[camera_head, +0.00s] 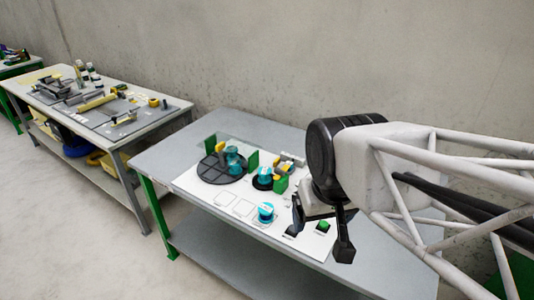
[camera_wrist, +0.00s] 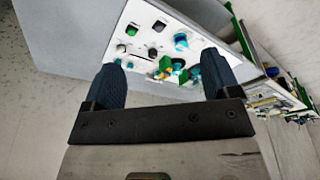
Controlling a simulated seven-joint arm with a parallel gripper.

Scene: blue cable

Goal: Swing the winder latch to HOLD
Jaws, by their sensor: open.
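The winder station stands on a white board (camera_head: 240,218) on the near grey table. It has a dark round turntable (camera_head: 213,174) with teal spools (camera_head: 234,162), green blocks (camera_head: 281,185) and yellow parts. I cannot tell which small part is the latch. Another teal spool (camera_head: 266,213) stands near the board's front edge. My gripper (camera_head: 320,240) is open and empty above the right end of the board. In the wrist view my gripper (camera_wrist: 160,85) has its fingers spread wide, with the board (camera_wrist: 133,20) and a green block (camera_wrist: 178,64) beyond them.
A green button (camera_head: 323,226) and a dark knob (camera_head: 292,231) sit at the board's right front. The table's left part (camera_head: 165,155) is bare. A second table (camera_head: 150,124) with tools stands at the left. A concrete wall (camera_head: 300,50) is behind.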

